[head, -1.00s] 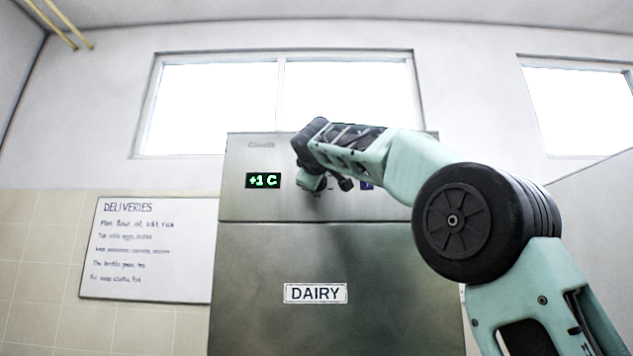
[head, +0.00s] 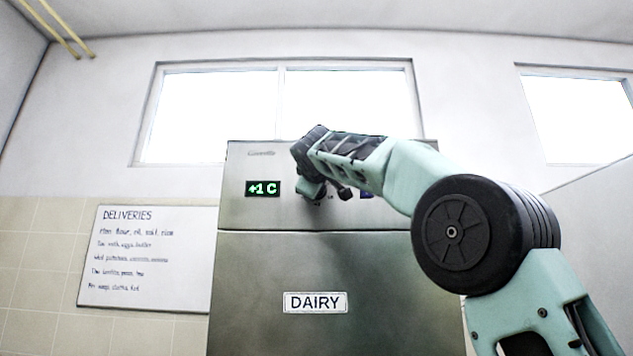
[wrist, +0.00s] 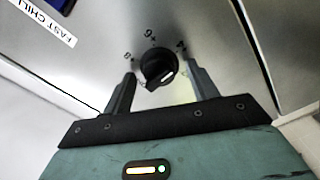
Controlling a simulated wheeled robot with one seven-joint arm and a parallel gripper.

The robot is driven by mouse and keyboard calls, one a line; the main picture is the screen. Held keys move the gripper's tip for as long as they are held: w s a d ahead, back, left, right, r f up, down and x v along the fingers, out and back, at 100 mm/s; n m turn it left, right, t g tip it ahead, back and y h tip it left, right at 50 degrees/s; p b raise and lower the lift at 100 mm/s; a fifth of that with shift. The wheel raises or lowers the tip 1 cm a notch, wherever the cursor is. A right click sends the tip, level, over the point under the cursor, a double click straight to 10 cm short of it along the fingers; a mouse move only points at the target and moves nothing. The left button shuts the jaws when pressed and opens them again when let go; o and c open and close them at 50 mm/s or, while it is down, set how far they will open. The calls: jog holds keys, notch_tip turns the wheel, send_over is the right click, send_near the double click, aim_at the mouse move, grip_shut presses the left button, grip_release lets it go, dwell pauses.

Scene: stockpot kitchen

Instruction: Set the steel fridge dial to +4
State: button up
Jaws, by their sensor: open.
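The steel fridge (head: 335,265) carries a green display (head: 262,188) that reads +1 C in the head view. In the wrist view the black dial (wrist: 157,67) sits on the steel panel with a white mark on its lower right side. Printed marks surround it, partly legible. My gripper (wrist: 158,84) is open, with one finger on each side of the dial. I cannot tell whether either finger touches it.
A FAST CHILL label (wrist: 47,22) is beside a dark blue part (wrist: 62,4) at the upper left of the wrist view. The fridge door bears a DAIRY label (head: 315,302). A DELIVERIES whiteboard (head: 146,257) hangs on the wall left of the fridge.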

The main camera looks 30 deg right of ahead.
jog(key=b+v, duration=0.5)
jog(key=v, duration=1.2)
jog(key=shift+b, duration=0.3)
jog(key=shift+s+a, duration=0.1)
jog(key=shift+a, duration=0.05)
jog(key=w+a+f+n+g+y+p, duration=0.1)
jog(key=a+f+n+g+y, duration=0.15)
jog(key=a+f, duration=0.55)
jog(key=w+a+f+n+g+y+p, duration=0.15)
jog(key=a+f+y, duration=0.25)
jog(key=f, duration=0.8)
jog(key=w+a+f+n+g+y+p, duration=0.1)
jog(key=a+f+y+p, duration=0.15)
jog(key=a+f, duration=0.55)
jog(key=s+a+f+g+y+p, duration=0.1)
jog(key=s+f+g, duration=0.1)
jog(key=s+f, duration=0.45)
jog(key=s+a+f+g, duration=0.1)
jog(key=s+f+g, duration=0.2)
jog(key=f, duration=0.7)
jog(key=s+d+f+m+g+p, duration=0.2)
jog(key=s+f+g, duration=0.3)
jog(key=s+f, duration=1)
jog(key=s+d, duration=0.1)
jog(key=s, duration=0.3)
jog(key=shift+m+y, duration=0.3)
